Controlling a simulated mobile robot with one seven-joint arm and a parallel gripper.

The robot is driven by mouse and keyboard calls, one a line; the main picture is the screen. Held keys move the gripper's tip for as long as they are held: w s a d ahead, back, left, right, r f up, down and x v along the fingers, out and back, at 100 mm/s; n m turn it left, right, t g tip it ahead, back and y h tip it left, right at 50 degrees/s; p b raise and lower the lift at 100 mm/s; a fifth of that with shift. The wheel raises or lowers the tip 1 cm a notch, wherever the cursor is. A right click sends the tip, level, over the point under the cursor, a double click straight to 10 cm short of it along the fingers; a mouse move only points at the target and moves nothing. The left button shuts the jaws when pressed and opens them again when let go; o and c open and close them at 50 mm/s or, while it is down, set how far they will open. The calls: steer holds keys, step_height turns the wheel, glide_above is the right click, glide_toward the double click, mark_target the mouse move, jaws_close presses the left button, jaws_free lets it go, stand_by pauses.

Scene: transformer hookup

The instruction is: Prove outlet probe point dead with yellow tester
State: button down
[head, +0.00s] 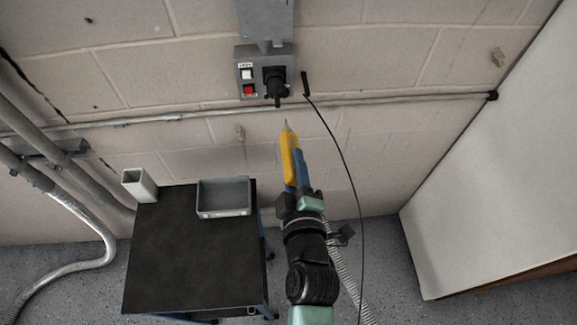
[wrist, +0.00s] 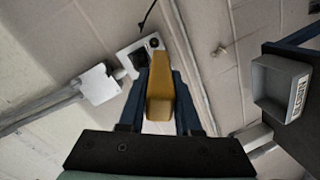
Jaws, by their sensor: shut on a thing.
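My gripper (head: 296,172) is shut on the yellow tester (head: 288,153) and holds it up in the air before the wall. The tester's thin metal tip points up toward the outlet box (head: 250,92) and appears apart from it. In the wrist view the tester (wrist: 160,95) lies between my two blue fingers (wrist: 162,100). The grey box carries a white switch (head: 247,74), a red switch (head: 249,90) and a black round outlet or plug (head: 275,84). In the wrist view the box (wrist: 138,52) is partly hidden behind a finger. I cannot make out a distinct probe point.
A thin black cable (head: 341,149) hangs on the right of the box, its upper end near the wall. A black-topped cart (head: 185,255) bears a grey bin (head: 224,211) and a white square container (head: 139,186). A conduit (head: 390,101) crosses the wall; a white panel (head: 480,170) stands right.

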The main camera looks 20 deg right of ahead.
mark_target(291, 134)
steer(key=shift+w+d+r, duration=0.15)
steer(key=shift+w+d, duration=0.15)
steer(key=shift+w, duration=0.15)
steer(key=p+x, duration=0.3)
steer(key=x, duration=0.1)
steer(key=shift+w+r, duration=0.1)
steer(key=shift+r, duration=0.35)
steer(key=shift+p+x, duration=0.55)
steer(key=shift+x, duration=0.45)
steer(key=shift+w+d, duration=0.15)
steer(key=shift+w, duration=0.35)
stand_by(0.6)
